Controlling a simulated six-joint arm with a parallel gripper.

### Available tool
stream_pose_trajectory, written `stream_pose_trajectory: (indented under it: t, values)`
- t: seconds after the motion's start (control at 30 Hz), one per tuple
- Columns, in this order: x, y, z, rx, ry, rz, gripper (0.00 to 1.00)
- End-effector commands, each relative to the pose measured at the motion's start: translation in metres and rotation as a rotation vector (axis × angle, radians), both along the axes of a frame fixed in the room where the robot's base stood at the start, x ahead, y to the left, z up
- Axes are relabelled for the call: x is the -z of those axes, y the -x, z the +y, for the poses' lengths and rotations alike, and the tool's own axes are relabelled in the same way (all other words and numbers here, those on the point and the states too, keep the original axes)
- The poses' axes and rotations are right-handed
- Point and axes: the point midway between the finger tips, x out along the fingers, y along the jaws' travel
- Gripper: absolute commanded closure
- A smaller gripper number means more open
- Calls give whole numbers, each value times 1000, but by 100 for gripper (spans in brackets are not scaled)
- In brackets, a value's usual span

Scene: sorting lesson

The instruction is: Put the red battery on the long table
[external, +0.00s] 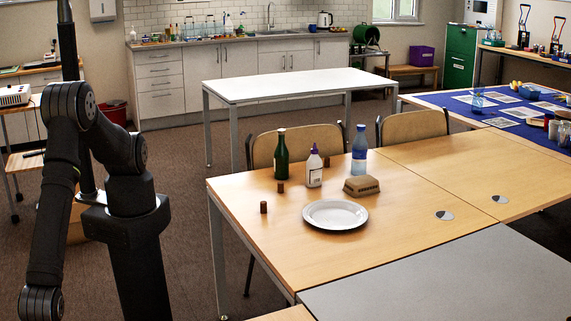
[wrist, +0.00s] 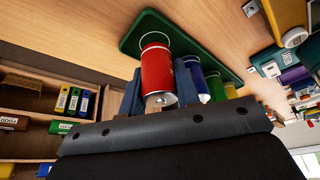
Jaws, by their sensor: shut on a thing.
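In the wrist view my gripper (wrist: 157,88) is shut on the red battery (wrist: 157,66), a red cylinder with a silver end, with one dark finger on each side. Behind it is a green tray (wrist: 131,42) on a wooden surface; I cannot tell whether the battery is clear of the tray. In the external view my gripper and the battery are out of sight. A wooden table (external: 420,225) stands in front and a white table (external: 270,86) behind it; I cannot tell which is the long table.
On the wooden table are a white plate (external: 335,214), a green bottle (external: 281,155), a glue bottle (external: 314,172), a blue bottle (external: 359,155) and an egg carton (external: 361,186). The white table is bare.

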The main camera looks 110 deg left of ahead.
Motion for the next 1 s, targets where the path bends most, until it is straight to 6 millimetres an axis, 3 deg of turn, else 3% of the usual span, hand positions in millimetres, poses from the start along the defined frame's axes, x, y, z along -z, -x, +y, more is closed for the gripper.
stream_pose_trajectory:
  t: [0.97,1.0]
  values:
    - [13,0,0,0,0,0,100]
    - [13,0,0,1,0,0,67]
